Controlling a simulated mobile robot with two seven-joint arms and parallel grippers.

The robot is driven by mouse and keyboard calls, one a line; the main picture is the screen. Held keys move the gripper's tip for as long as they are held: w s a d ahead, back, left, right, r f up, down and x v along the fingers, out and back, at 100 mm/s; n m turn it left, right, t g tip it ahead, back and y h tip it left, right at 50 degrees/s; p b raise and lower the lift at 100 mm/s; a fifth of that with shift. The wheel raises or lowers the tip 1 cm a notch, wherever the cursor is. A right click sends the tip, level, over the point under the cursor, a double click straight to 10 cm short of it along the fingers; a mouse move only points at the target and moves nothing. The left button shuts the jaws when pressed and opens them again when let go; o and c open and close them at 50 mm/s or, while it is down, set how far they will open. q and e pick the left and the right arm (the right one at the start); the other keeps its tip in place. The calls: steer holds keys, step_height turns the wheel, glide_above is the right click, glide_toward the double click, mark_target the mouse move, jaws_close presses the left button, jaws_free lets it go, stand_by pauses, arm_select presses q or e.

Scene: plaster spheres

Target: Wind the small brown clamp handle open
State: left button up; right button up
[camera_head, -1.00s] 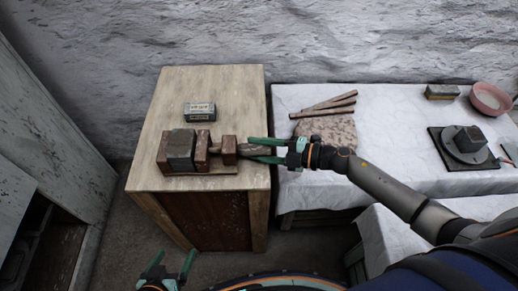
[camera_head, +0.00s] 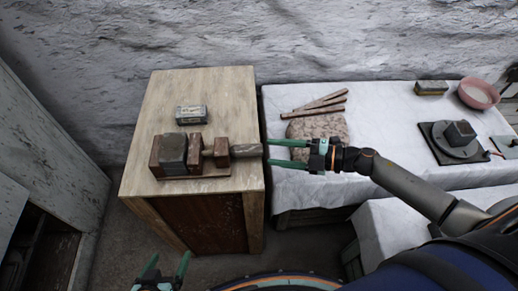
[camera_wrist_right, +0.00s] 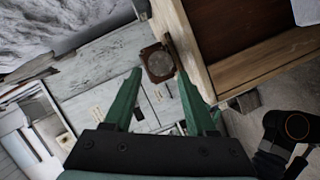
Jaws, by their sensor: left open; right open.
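The clamp stands on the wooden cabinet top in the head view, with brown blocks (camera_head: 221,153) and a grey block (camera_head: 173,153) at its left. The small brown clamp handle (camera_head: 247,150) looks greyish-brown and sticks out to the right, near the cabinet's right edge. My right gripper (camera_head: 269,153) is open and empty, just right of the handle's end, with its fingers pointing at it. In the right wrist view the handle's round end (camera_wrist_right: 158,65) shows between and beyond the open fingertips (camera_wrist_right: 160,75). My left gripper (camera_head: 168,260) is open and empty at the bottom, in front of the cabinet.
A small box (camera_head: 191,114) lies behind the clamp on the cabinet top (camera_head: 225,95). At the right, a white-covered table (camera_head: 385,125) holds sticks (camera_head: 318,105), a speckled slab (camera_head: 318,127), a round device (camera_head: 458,138) and a pink bowl (camera_head: 478,94). Wall stands behind.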

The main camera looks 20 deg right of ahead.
steer(key=v, duration=0.5)
steer(key=shift+s+d+r, duration=0.15)
steer(key=shift+d, duration=0.05)
steer(key=shift+a, duration=0.1)
arm_select(q)
steer(key=s+a+r+p, duration=0.1)
steer(key=a+r+p, duration=0.2)
steer(key=r+p, duration=0.5)
steer(key=p, duration=0.2)
steer(key=shift+s+n+y+p, duration=0.25)
steer(key=shift+n+y+p, duration=0.05)
steer(key=shift+y+p, duration=0.1)
arm_select(e)
steer(key=s+a+f+m+h, duration=0.2)
steer(key=s+m+h, duration=0.3)
steer(key=m, duration=0.6)
steer(key=s+a+f+m+h, duration=0.3)
steer(key=s+a+m+h, duration=0.2)
steer(key=m, duration=0.5)
steer(key=shift+s+f+m+h, duration=0.3)
steer(key=shift+s+m, duration=0.1)
steer(key=shift+s, duration=0.35)
